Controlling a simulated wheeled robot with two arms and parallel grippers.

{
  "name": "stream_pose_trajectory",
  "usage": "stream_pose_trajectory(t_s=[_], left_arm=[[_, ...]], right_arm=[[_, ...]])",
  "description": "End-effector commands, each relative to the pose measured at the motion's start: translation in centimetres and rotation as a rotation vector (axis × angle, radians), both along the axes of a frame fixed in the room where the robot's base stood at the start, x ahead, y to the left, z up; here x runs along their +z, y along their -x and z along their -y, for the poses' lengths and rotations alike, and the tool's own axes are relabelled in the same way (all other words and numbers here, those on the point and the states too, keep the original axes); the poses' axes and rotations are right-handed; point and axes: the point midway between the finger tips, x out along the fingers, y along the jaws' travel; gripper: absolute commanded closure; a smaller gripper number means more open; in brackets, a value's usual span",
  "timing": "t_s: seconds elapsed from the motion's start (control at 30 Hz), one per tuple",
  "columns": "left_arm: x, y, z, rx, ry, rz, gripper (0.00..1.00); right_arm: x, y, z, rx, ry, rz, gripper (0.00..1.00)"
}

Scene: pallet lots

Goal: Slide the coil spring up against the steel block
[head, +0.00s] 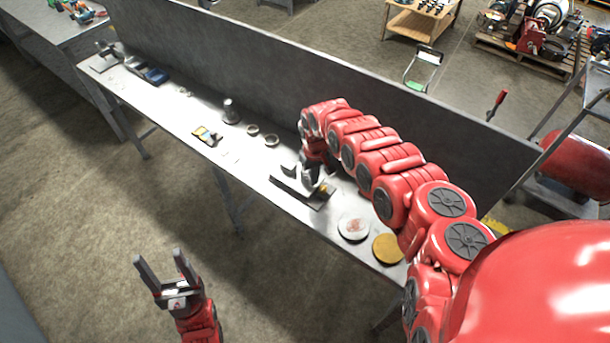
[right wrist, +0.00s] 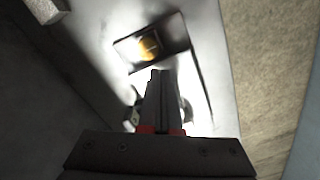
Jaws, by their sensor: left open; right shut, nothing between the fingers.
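My right gripper (head: 311,178) reaches down over the grey bench. Its fingers are shut and empty, and they also show in the right wrist view (right wrist: 161,78). Just beyond the fingertips there lies a dark rectangular piece (right wrist: 123,49) with a bright yellow-gold part (right wrist: 148,47) on it. I cannot tell whether the fingers touch it. The yellow part also shows beside the gripper in the head view (head: 323,188). I cannot make out which thing is the coil spring or the steel block; the gripper hides part of this spot. My left gripper (head: 161,259) is open and empty, off the bench's front side.
A tall grey panel (head: 400,105) runs along the bench's back. Right of the gripper lie a pale disc (head: 354,227) and a yellow-brown disc (head: 388,249). To the left are two small rings (head: 253,130), a grey post (head: 231,112) and a yellow-blue item (head: 206,136).

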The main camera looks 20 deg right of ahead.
Motion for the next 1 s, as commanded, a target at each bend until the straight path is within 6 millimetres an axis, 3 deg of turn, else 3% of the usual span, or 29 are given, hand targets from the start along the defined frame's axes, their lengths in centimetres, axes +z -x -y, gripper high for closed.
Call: stream_pose_trajectory(t_s=[1.0], left_arm=[[-1.1, 0.0, 0.0, 0.0, 0.0, 0.0, 0.38]], right_arm=[[-1.21, -0.08, -0.05, 0.0, 0.0, 0.0, 1.0]])
